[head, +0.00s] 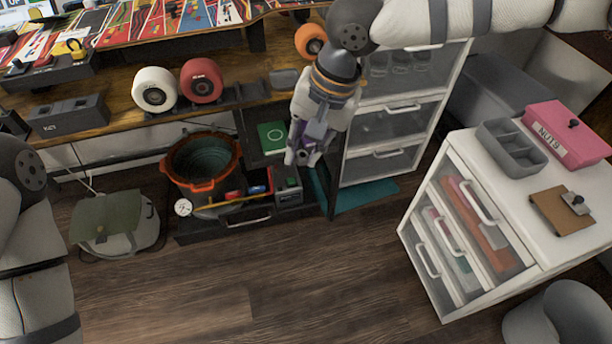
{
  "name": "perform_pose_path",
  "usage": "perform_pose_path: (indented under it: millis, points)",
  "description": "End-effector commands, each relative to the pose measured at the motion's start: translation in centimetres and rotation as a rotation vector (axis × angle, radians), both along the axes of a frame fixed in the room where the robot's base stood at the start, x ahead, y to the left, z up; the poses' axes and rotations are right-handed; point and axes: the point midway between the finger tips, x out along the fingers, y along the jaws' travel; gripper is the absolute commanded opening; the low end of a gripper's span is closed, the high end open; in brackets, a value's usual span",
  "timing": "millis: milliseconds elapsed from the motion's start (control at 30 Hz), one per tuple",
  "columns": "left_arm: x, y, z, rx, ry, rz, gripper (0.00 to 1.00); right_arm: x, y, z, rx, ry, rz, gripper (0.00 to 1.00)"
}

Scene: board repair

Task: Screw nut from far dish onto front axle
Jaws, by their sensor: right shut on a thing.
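My right gripper (303,158) points down in front of the bench edge, left of the white drawer unit. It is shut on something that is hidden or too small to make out. A small grey dish (284,79) sits on the bench behind my right wrist. A white wheel (155,89), a red wheel (201,80) and an orange wheel (310,40) stand on the bench. The front axle and any loose nut cannot be made out. My left arm shows at the left edge, but its gripper is out of the picture.
An orange-rimmed bucket (203,187) stands below the bench beside a grey-green bag (115,222). A white drawer unit (358,128) is right of my gripper. A cabinet (513,205) at right carries a pink NUTS box (566,133) and a grey tray (511,148). The central floor is clear.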

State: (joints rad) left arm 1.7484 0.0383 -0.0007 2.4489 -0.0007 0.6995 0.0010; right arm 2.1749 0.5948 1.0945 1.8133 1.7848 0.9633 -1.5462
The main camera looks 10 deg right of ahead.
Motion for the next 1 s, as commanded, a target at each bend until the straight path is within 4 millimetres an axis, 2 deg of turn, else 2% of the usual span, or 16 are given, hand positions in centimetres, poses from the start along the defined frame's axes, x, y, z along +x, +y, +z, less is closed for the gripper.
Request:
perform_pose_path:
  millis: [200,567,700,833,900,1000]
  points:
    - [-0.7,0.0,-0.7,0.0,0.022,-0.001,0.4,7.2,-2.4,-0.7,0.218,-0.139,-0.393,0.0]
    - [-1.2,0.0,-1.3,0.0,0.041,-0.001,0.4,14.0,-5.1,-0.3,0.434,-0.443,-0.804,0.0]
    - [-1.6,0.0,-1.7,0.001,0.054,-0.002,0.4,17.4,-6.8,0.2,0.527,-0.667,-0.974,0.0]
    - [-2.1,0.0,-2.3,0.001,0.071,-0.003,0.4,20.6,-9.0,1.3,0.628,-0.943,-1.065,0.0]
    - [-2.3,0.0,-2.5,0.0,0.078,-0.003,0.4,21.6,-9.9,1.9,0.684,-1.046,-1.053,0.0]
    - [-2.5,0.0,-2.7,0.0,0.083,-0.003,0.4,22.1,-10.4,2.5,0.749,-1.111,-1.013,0.0]
